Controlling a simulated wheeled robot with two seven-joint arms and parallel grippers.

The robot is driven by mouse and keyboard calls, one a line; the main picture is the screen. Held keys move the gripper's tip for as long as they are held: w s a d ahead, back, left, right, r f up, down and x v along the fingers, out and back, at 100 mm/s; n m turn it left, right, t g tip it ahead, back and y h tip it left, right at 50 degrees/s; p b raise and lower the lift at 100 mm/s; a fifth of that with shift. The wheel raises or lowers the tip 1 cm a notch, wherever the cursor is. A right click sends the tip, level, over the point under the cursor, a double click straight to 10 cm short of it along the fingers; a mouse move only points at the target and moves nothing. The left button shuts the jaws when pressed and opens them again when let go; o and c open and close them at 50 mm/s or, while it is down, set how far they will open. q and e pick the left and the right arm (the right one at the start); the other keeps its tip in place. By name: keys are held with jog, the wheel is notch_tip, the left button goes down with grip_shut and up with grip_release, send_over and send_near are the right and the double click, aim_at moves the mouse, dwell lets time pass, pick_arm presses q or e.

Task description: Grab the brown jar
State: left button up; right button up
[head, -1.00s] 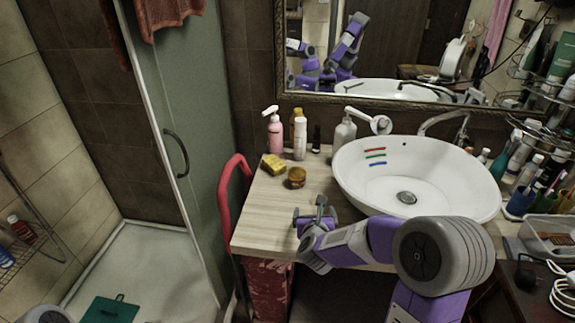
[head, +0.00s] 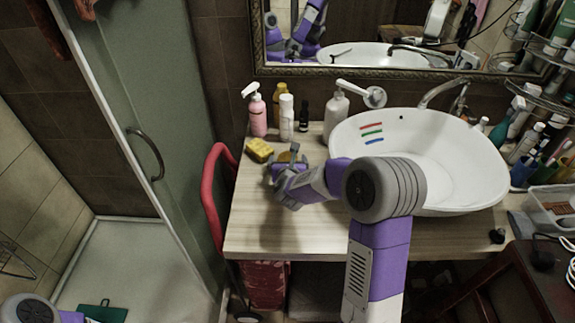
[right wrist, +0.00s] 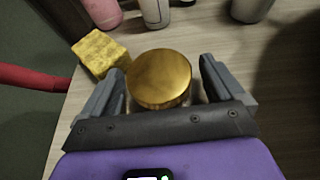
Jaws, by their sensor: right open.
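The brown jar (right wrist: 160,78) has a round gold-brown lid and stands on the wooden counter. In the right wrist view it sits between the two fingers of my right gripper (right wrist: 163,90), with gaps visible beside it. In the head view the jar (head: 287,157) is mostly hidden behind my right gripper (head: 286,163). My right gripper is open. My left gripper is not in view; only a part of my left arm shows at the bottom left corner of the head view.
A yellow sponge (head: 259,149) lies just left of the jar. Behind stand a pink pump bottle (head: 257,115), a white bottle (head: 286,118) and a white dispenser (head: 336,112). The white basin (head: 460,165) is on the right. A red rail (head: 208,190) is by the counter's left edge.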

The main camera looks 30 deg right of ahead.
jog(key=shift+w, duration=0.15)
jog(key=c, duration=1.2)
jog(key=shift+o, duration=0.2)
